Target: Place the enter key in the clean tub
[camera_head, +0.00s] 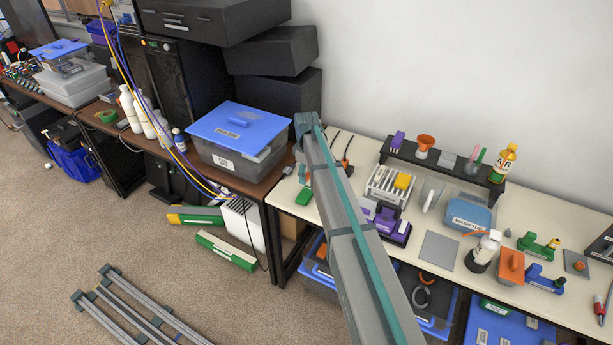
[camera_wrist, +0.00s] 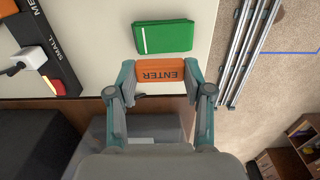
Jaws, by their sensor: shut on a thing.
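The orange enter key (camera_wrist: 160,74), lettered ENTER, sits between the fingertips of my gripper (camera_wrist: 160,80) in the wrist view. My gripper is shut on it by its two short ends. The key shows over the edge of the cream table (camera_wrist: 110,75); I cannot tell whether it touches the table. A grey tub with a blue lid (camera_head: 238,121) stands on the brown desk, left of my arm. A blue labelled tub (camera_head: 468,213) stands on the cream table. I cannot read surely which is the clean tub.
A green block (camera_wrist: 163,37) lies on the cream table just beyond the key. A dark labelled strip (camera_wrist: 45,45) lies to the left.

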